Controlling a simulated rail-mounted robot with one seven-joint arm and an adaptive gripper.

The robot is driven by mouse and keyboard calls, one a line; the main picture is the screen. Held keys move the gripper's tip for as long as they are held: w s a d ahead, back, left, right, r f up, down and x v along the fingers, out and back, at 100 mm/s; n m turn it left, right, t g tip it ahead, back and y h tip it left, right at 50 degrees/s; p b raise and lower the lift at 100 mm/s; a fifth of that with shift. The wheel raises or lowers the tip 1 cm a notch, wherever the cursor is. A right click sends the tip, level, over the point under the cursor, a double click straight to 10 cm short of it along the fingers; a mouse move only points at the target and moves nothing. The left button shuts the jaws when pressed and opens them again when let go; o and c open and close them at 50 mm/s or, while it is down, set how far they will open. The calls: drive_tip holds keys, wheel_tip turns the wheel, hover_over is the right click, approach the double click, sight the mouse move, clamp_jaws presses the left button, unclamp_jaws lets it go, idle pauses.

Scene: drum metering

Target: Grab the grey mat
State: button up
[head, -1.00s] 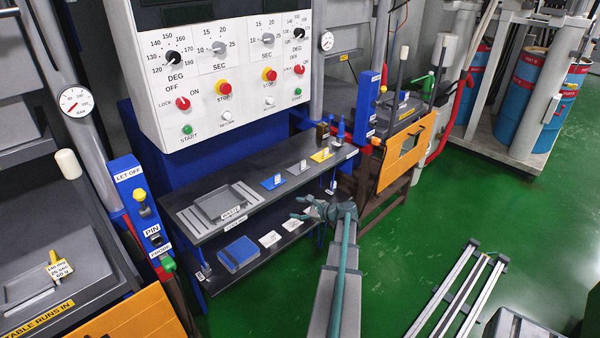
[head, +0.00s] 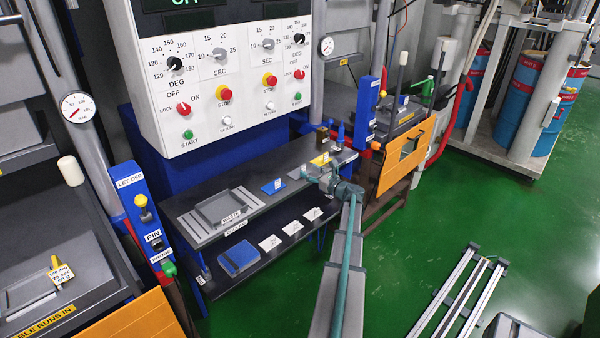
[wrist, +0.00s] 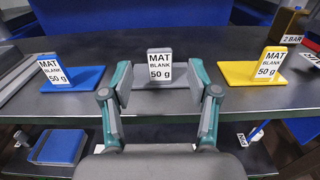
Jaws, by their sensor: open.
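My gripper (wrist: 161,84) is open, with one finger on each side of the grey mat and card. Nothing is held; I cannot tell whether a finger touches the mat. In the head view my gripper (head: 318,181) is at the shelf's front edge and partly hides the grey mat.
A lower shelf holds a blue block (head: 239,257) and several white cards. A grey tray (head: 220,208) lies left on the upper shelf (head: 262,202). A brown block (wrist: 289,24) stands behind the yellow mat.

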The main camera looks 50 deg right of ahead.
sight(304, 167)
drive_tip(key=w, duration=0.1)
drive_tip(key=w+p, duration=0.1)
drive_tip(key=w, duration=0.2)
drive_tip(key=shift+w+d+r+p, duration=0.1)
drive_tip(key=shift+w+d+p, duration=0.25)
drive_tip(key=shift+w+p, duration=0.05)
clamp_jaws()
